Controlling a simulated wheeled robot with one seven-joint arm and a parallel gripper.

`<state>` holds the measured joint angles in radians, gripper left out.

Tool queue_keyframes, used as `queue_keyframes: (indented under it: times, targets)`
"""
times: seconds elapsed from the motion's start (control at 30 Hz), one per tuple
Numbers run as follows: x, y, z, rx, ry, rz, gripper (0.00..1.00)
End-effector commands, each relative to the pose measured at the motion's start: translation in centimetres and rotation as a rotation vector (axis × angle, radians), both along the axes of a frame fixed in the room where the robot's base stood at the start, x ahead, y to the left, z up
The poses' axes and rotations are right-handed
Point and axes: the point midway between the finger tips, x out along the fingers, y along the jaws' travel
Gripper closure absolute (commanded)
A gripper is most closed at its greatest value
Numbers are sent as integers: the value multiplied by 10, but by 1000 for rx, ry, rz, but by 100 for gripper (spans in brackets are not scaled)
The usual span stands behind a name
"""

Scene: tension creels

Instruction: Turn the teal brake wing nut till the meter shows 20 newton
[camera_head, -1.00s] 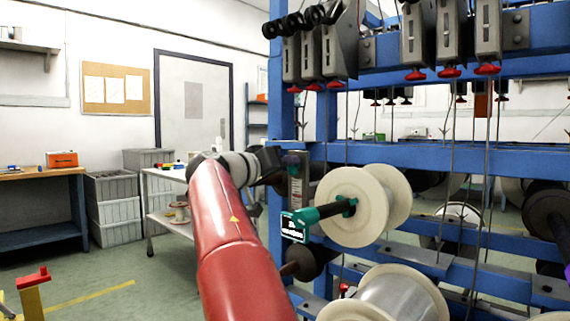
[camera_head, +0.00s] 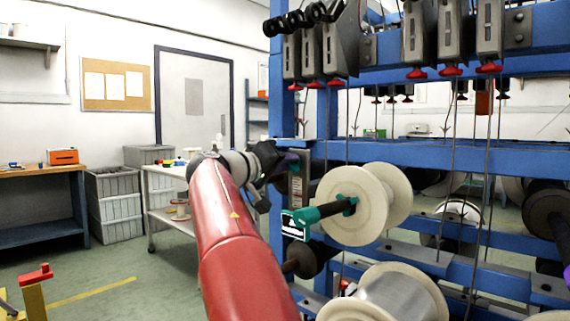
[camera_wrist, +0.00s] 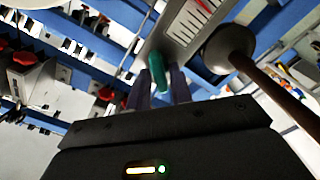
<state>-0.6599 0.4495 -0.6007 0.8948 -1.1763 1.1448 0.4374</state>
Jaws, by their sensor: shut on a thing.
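My gripper (camera_wrist: 163,90) is shut on the teal wing nut (camera_wrist: 157,72), which stands upright between the two dark fingers in the wrist view. In the head view my gripper (camera_head: 288,163) is at the blue frame's post, left of the white spool, and the wing nut is hidden there. A plate with a red-marked scale (camera_wrist: 190,25) is just beyond the fingers; it also shows in the head view (camera_head: 296,188).
A white spool (camera_head: 357,205) with a teal hub is right of my gripper, with another spool (camera_head: 388,298) below. In the wrist view a dark round disc with a rod (camera_wrist: 230,48) is close right of the fingers. A white cart (camera_head: 165,185) stands behind my arm.

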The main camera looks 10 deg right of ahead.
Motion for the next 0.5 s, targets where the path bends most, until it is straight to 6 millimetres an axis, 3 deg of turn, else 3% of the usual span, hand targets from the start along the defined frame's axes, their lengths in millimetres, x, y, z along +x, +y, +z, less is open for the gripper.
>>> queue_keyframes:
  times: [0.07, 0.1, 0.2, 0.5]
  targets:
    - [0, 1, 1, -2, -2, 4, 100]
    - [0, 1, 1, -2, -2, 4, 77]
    - [0, 1, 1, -1, -3, 3, 66]
    - [-1, 3, 0, 0, -2, 3, 66]
